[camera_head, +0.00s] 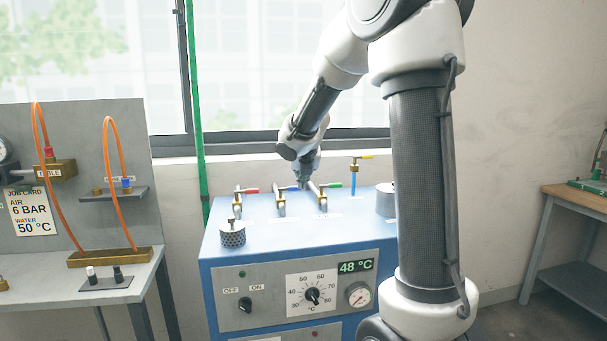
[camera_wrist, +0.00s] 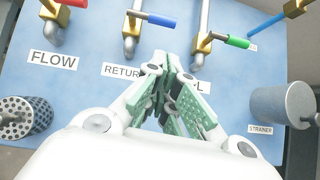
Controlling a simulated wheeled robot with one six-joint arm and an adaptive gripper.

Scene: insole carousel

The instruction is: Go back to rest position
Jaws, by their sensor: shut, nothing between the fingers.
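My gripper (camera_head: 303,184) is above the top of the blue machine (camera_head: 225,268), close to the row of valves. In the wrist view my gripper (camera_wrist: 172,72) has its green-padded fingers together with nothing between them. A red-handled valve (camera_wrist: 60,20) labelled FLOW is at the left. A blue-handled valve (camera_wrist: 130,25) labelled RETURN stands just left of the fingers. A green-handled valve (camera_wrist: 205,38) stands just right of them, its label partly hidden by the fingers. I cannot tell whether the fingers touch a valve.
A perforated strainer (camera_head: 233,236) stands on the machine's left front. A grey cylinder (camera_wrist: 282,104) is at the right. The machine's display (camera_head: 356,266) reads 48 °C. A grey bench with orange hoses (camera_head: 48,180) is at left, a wooden table (camera_head: 577,197) at right. A window is behind.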

